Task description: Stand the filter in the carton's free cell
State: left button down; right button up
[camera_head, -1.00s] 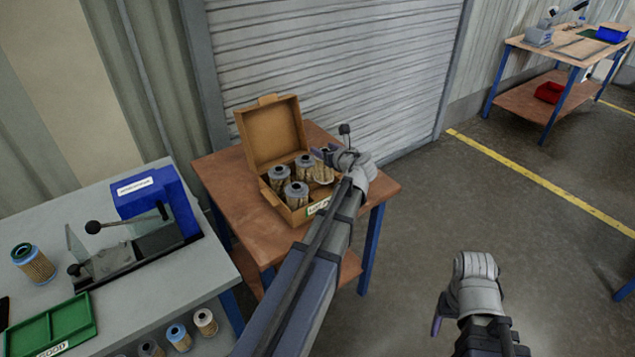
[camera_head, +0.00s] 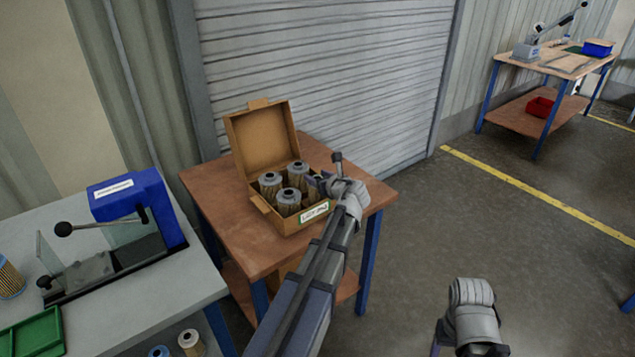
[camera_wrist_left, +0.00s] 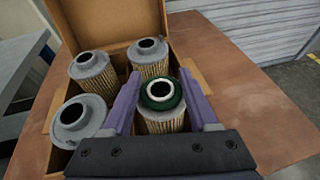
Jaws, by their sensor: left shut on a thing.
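The open cardboard carton (camera_head: 262,205) stands on the brown table, its lid up at the back. Three grey-capped filters stand in its cells; one is the front filter (camera_head: 288,200). My left gripper (camera_head: 318,184) is over the carton's right-hand cell. In the left wrist view its two purple fingers are shut on a green-capped filter (camera_wrist_left: 160,122), upright in line with that cell. The filter's lower end is hidden, so I cannot tell whether it touches the bottom. My right gripper (camera_head: 437,349) is barely in view at the bottom, away from the table.
A grey bench (camera_head: 130,320) at left carries a blue device with a lever (camera_head: 140,200), a green tray (camera_head: 35,335) and another filter (camera_head: 8,278). The brown table (camera_head: 215,190) is clear around the carton. Open floor lies to the right.

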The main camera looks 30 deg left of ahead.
pick_arm(q)
jog(key=shift+r, duration=0.1)
jog(key=shift+f, duration=0.2)
jog(key=shift+c, duration=0.8)
grip_release()
jog(key=shift+r, duration=0.1)
jog(key=shift+r, duration=0.25)
jog(key=p+v, duration=0.4)
jog(key=v, duration=0.8)
jog(key=shift+f, duration=0.15)
jog(key=shift+f, duration=0.1)
